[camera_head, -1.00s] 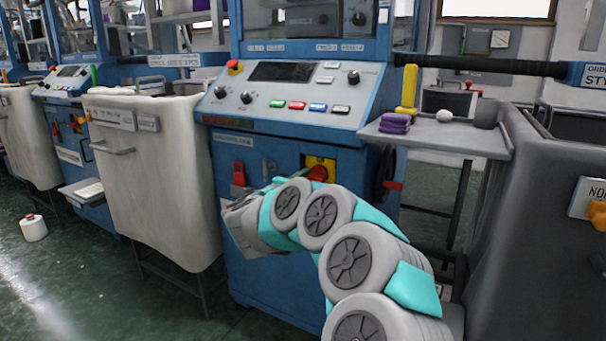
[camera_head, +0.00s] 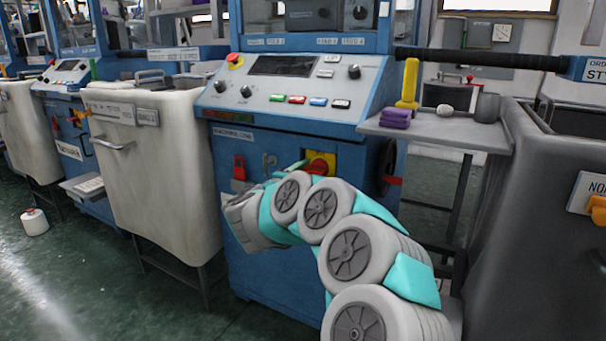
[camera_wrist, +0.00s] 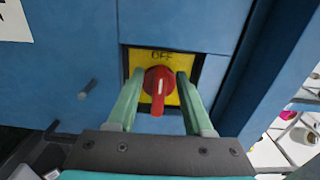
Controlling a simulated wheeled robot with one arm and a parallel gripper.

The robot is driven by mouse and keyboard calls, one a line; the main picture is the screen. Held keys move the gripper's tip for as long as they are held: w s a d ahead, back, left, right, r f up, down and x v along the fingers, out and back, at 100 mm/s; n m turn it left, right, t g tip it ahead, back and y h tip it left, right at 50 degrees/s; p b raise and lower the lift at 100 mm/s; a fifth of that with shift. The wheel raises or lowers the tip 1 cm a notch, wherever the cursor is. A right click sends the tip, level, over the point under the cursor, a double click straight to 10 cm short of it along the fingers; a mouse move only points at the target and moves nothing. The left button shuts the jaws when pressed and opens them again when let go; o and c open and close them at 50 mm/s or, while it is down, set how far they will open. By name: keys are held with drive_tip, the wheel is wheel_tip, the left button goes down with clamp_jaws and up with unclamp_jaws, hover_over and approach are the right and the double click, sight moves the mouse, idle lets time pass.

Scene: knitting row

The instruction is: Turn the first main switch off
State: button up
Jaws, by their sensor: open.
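The main switch is a red rotary knob (camera_wrist: 158,82) on a yellow plate (camera_wrist: 142,60) marked OFF at its top, on the blue machine front. The light stripe on its handle points down, away from the OFF mark. My gripper (camera_wrist: 160,76) is open, with one green finger on each side of the knob; whether they touch it I cannot tell. In the head view the yellow plate (camera_head: 327,158) shows behind my gripper (camera_head: 297,166), and the knob (camera_head: 318,167) is partly hidden.
A red lock-like part (camera_head: 239,168) and a small metal peg (camera_wrist: 87,90) are left of the switch. A control panel (camera_head: 290,85) is above. A grey side shelf (camera_head: 440,131) juts out at right, and a white bin (camera_head: 165,180) stands at left.

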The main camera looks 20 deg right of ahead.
drive_tip(key=v, duration=0.7)
drive_tip(key=shift+s+a, duration=0.25)
drive_tip(key=shift+a, duration=0.05)
